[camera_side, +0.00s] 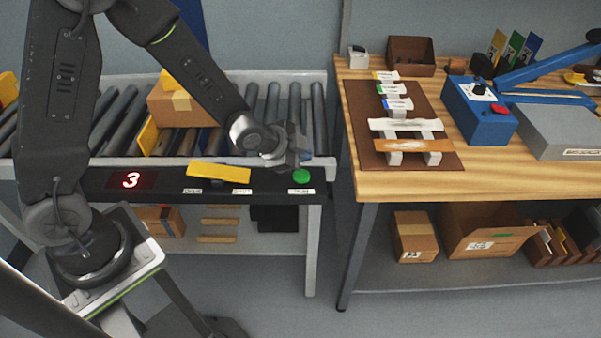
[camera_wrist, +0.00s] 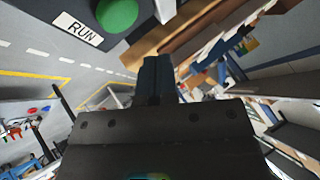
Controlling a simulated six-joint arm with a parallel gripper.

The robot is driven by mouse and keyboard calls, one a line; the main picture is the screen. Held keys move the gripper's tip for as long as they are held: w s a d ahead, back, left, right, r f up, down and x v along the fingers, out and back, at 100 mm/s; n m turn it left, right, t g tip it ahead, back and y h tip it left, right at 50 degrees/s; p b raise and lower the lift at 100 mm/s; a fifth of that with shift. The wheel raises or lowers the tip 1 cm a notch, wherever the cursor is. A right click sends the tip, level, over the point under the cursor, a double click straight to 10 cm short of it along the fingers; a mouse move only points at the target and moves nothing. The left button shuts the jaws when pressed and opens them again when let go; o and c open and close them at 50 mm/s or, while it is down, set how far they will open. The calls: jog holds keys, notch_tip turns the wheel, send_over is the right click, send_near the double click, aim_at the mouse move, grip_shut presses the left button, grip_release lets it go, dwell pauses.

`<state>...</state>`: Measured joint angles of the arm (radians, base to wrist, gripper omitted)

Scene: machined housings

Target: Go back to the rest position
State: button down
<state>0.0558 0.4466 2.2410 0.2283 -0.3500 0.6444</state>
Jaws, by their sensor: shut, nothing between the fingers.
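My gripper (camera_side: 301,150) hangs at the right end of the roller conveyor, above the black control strip and close to the green button (camera_side: 301,176). In the wrist view my gripper (camera_wrist: 157,68) shows its dark fingers together, with nothing between them. The green button (camera_wrist: 117,13) is at the top there, beside a white label reading RUN (camera_wrist: 77,28), apart from the fingers. In the side view the button sits just below the gripper; the exact gap between them is hard to judge.
A red display (camera_side: 131,180) reads 3, and a yellow plate (camera_side: 219,173) lies on the control strip. A cardboard box (camera_side: 174,106) is on the rollers. At the right, a wooden table (camera_side: 400,188) holds a brown mat (camera_side: 364,125) with parts and a blue machine (camera_side: 478,112).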

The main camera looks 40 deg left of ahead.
jog(key=shift+r, duration=0.8)
jog(key=shift+a+r, duration=0.1)
jog(key=shift+r, duration=0.25)
jog(key=s+a+r+n+g, duration=0.1)
jog(key=s+r+n, duration=0.4)
jog(key=s+r, duration=0.3)
jog(key=s+a+r+n+g+y, duration=0.1)
jog(key=s+a+r+n+g, duration=0.1)
jog(key=s+r+n, duration=0.3)
jog(key=s+r, duration=0.4)
jog(key=s, duration=0.6)
jog(key=shift+s+a+r+n, duration=0.15)
jog(key=shift+s+a+n, duration=0.1)
jog(key=shift+n, duration=0.15)
